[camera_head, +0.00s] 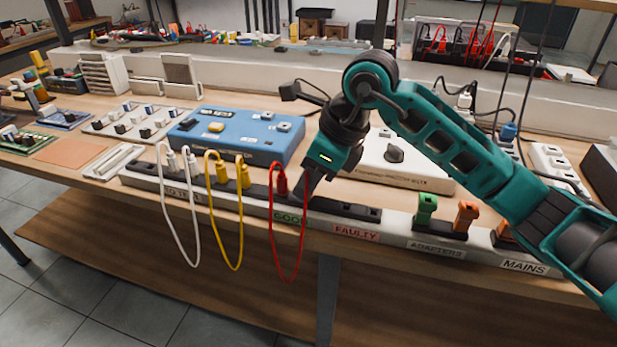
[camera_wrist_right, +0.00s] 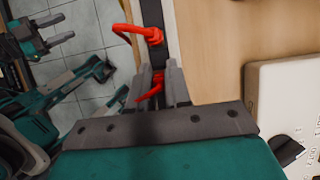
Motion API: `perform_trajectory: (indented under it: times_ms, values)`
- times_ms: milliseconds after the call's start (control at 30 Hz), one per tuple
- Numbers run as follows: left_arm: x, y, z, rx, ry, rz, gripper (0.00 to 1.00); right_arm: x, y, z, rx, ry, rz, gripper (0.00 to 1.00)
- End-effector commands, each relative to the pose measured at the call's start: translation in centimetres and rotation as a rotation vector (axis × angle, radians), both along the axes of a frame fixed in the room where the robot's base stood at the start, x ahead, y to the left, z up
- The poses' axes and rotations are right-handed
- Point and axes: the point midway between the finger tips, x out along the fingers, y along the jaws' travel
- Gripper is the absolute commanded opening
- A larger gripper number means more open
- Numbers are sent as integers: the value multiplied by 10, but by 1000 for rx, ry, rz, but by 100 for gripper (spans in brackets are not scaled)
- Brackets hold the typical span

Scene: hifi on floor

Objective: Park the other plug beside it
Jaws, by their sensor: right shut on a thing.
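One red plug (camera_head: 281,182) stands upright in the black socket strip above the GOOD label (camera_head: 290,218). Its red lead (camera_head: 290,280) hangs in a loop over the front edge and rises to my right gripper (camera_head: 308,188). My right gripper is just right of that plug, low over the strip. In the right wrist view the gripper (camera_wrist_right: 165,85) is shut on the other red plug (camera_wrist_right: 156,82), and the standing red plug (camera_wrist_right: 148,34) is just beyond. I cannot tell whether the held plug is seated. My left gripper (camera_wrist_right: 62,29) is open and empty over the floor.
White plugs (camera_head: 170,163) and yellow plugs (camera_head: 222,170) stand left on the strip, their leads looping down. Empty sockets above FAULTY (camera_head: 345,209) lie right. Green (camera_head: 427,208) and orange (camera_head: 466,215) adapters stand further right. A blue box (camera_head: 240,135) and white box (camera_head: 400,168) sit behind.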

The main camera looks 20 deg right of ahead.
Motion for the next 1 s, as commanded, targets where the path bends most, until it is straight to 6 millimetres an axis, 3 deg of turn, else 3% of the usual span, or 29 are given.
perform_trajectory:
  times_ms: [800,833,1000]
  values:
    - [1,-2,-2,-11,-2,7,48,0,0,-5,0,0,0,0]
    - [1,-2,-2,-11,-2,7,48,0,0,-5,0,0,0,20]
    - [1,-2,-3,-10,-2,6,48,0,0,-5,0,0,0,36]
